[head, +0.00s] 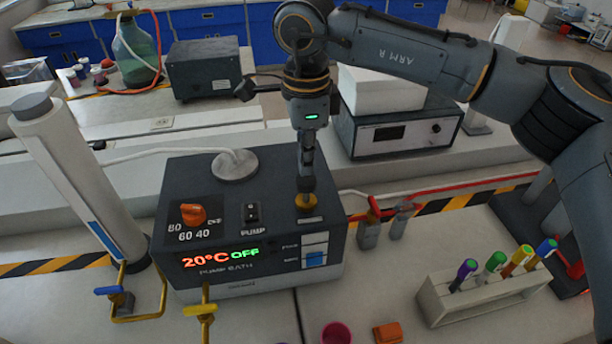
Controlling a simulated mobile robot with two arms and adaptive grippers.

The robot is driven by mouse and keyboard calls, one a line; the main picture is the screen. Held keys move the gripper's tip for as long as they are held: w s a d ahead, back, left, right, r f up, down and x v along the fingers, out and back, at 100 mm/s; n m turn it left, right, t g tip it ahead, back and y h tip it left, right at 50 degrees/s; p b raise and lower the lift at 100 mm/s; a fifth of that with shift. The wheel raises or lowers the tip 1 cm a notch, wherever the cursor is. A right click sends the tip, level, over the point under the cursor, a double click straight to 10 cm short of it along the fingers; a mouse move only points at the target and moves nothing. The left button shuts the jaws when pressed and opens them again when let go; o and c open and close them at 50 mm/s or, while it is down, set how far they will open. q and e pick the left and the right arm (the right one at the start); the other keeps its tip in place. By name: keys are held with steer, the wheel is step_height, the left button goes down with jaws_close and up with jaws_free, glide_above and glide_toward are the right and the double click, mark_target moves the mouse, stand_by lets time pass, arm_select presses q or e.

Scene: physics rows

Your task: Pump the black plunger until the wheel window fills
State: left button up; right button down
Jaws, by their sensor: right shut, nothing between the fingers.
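A dark grey pump bath box (265,277) stands on the bench, its display reading 20°C and OFF. My right gripper (306,184) points straight down at the right of its top, shut with nothing held. Its tip is right above or touching a yellow collar (305,203). The black plunger cannot be told apart from the dark fingers there. Two small windows are on the front right: the upper one (315,239) looks pale, the lower one (316,259) shows blue. Their labels are too small to read surely. My left gripper is not in view.
The box also carries an orange knob (193,214) and a black PUMP switch (251,212). A white cylinder (75,180) stands at left. A rack (478,293) of coloured tubes stands at right.

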mark_target(306, 179)
stand_by(0.3)
steer(key=shift+f, duration=0.1)
steer(key=shift+f+b, duration=1.6)
steer(key=shift+f, duration=0.3)
steer(key=shift+r, duration=0.1)
steer(key=shift+r+p, duration=1.1)
steer(key=shift+r, duration=0.8)
steer(key=shift+f, duration=0.2)
